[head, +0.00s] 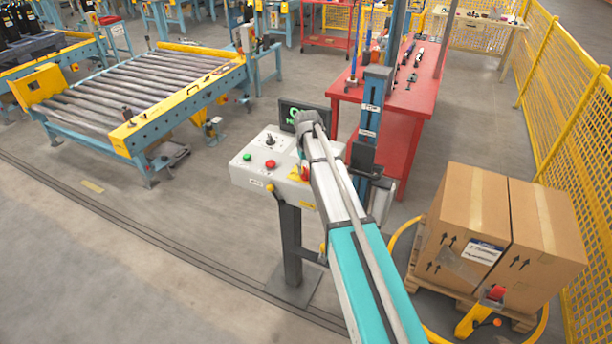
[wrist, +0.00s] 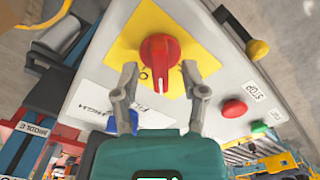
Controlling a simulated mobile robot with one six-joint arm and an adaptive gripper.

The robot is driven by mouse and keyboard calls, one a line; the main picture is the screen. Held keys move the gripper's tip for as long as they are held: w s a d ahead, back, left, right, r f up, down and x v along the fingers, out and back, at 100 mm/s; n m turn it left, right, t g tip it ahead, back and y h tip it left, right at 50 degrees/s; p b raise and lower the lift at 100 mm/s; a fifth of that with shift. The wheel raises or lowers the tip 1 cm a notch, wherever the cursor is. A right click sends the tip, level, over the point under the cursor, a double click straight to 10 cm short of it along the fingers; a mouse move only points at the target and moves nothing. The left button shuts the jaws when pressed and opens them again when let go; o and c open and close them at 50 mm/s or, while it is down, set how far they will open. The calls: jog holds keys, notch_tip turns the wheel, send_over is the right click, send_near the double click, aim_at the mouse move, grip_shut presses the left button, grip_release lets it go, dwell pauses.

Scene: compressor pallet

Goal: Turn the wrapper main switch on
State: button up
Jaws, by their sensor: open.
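The main switch (wrist: 160,57) is a red rotary knob on a yellow plate (wrist: 122,52), on the grey-white control box (wrist: 225,75) in the wrist view. My gripper (wrist: 160,85) is open, with one finger on each side of the knob's lower part in the picture. I cannot tell whether the fingers touch it. In the head view the control box (head: 250,170) stands on a dark post, and my arm covers most of its right side. The switch is mostly hidden there behind my arm.
A red table (head: 414,100) stands behind. Cardboard boxes (head: 470,225) on a pallet stand at right.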

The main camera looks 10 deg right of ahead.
jog(key=shift+f+b, duration=0.3)
jog(key=shift+f, duration=0.2)
grip_shut()
